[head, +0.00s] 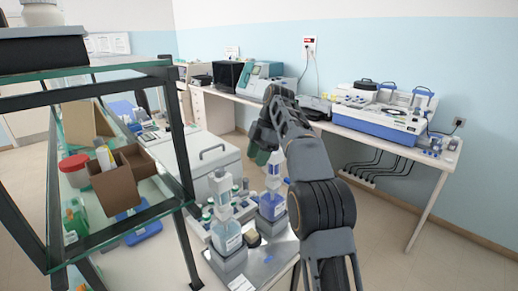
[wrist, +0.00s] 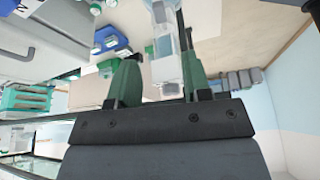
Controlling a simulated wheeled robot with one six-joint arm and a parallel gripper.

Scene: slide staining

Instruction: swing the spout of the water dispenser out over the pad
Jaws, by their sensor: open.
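Two clear dispenser bottles with pale tops stand on grey blocks in the head view. The front one (head: 228,236) holds pale blue liquid, and the rear one (head: 272,206) holds purple-blue liquid. I cannot tell which is the water dispenser. My gripper (head: 263,156) has green fingers and hangs just above and beside the rear bottle's top. In the wrist view the gripper (wrist: 160,72) is open, with a pale, clear dispenser top (wrist: 166,68) between its fingers; contact is unclear. A spout is too small to make out.
The metal tray (head: 236,281) carries the bottles, with small capped vials beside them. A glass shelf frame (head: 110,75) with a cardboard box (head: 120,180) stands close on the left. A white lidded box (head: 205,160) is behind. Floor on the right is free.

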